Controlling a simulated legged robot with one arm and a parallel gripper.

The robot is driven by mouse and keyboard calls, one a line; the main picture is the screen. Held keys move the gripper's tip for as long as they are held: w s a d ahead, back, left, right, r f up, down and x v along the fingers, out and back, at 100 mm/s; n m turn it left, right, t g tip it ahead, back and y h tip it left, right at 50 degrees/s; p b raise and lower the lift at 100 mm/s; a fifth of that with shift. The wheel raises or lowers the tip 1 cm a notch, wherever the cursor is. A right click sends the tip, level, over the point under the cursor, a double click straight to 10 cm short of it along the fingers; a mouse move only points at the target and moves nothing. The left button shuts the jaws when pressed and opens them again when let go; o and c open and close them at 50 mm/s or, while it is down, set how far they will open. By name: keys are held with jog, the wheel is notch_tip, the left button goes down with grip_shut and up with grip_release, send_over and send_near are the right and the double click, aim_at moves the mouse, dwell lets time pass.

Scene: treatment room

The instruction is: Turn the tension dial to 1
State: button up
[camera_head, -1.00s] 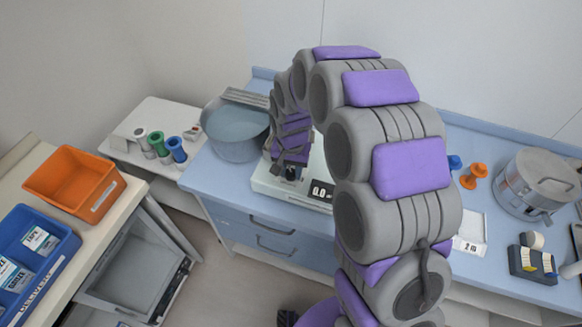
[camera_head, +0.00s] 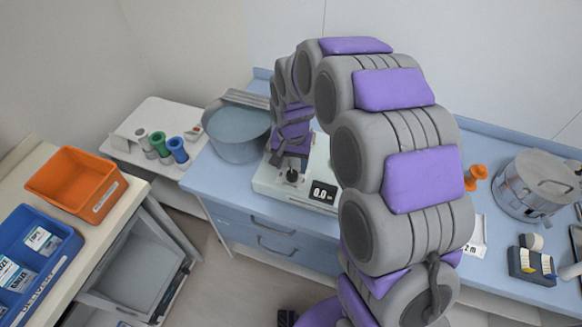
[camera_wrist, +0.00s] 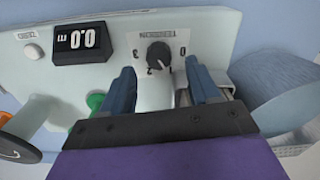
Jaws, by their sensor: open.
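The tension dial (camera_wrist: 158,54) is a dark round knob on a pale label plate in the wrist view. Numbers are printed around it, but I cannot read its setting surely. It also shows as a small dark knob (camera_head: 292,176) on the white machine (camera_head: 264,184) in the head view. My gripper (camera_wrist: 157,76) is open and empty, its two blue-grey fingers apart on the near side of the dial, which shows beyond and between their tips. I cannot tell any contact. In the head view my gripper (camera_head: 281,158) is just above and behind the knob.
The machine's display (camera_wrist: 83,41) reads 0.0, with a white button (camera_wrist: 33,51) beside it. A green knob (camera_wrist: 95,101) is left of my fingers. A large grey pot (camera_head: 236,130) stands left of the machine. A steel pot (camera_head: 536,184) is far right.

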aim_at(291, 173)
notch_tip(291, 173, up, 13)
jog(key=p, duration=0.2)
jog(key=shift+r, duration=0.15)
dwell(0.4)
jog(key=s+d, duration=0.4)
jog(key=s, duration=0.6)
jog(key=s+d+r+n+g, duration=0.1)
jog(key=s+d, duration=0.4)
jog(key=s, duration=0.6)
jog(key=s+d+n, duration=0.1)
jog(key=s+d, duration=0.4)
jog(key=s, duration=0.6)
jog(key=shift+s+r+g, duration=0.15)
jog(key=shift+s+g, duration=0.1)
jog(key=shift+g, duration=0.15)
jog(key=shift+d, duration=0.1)
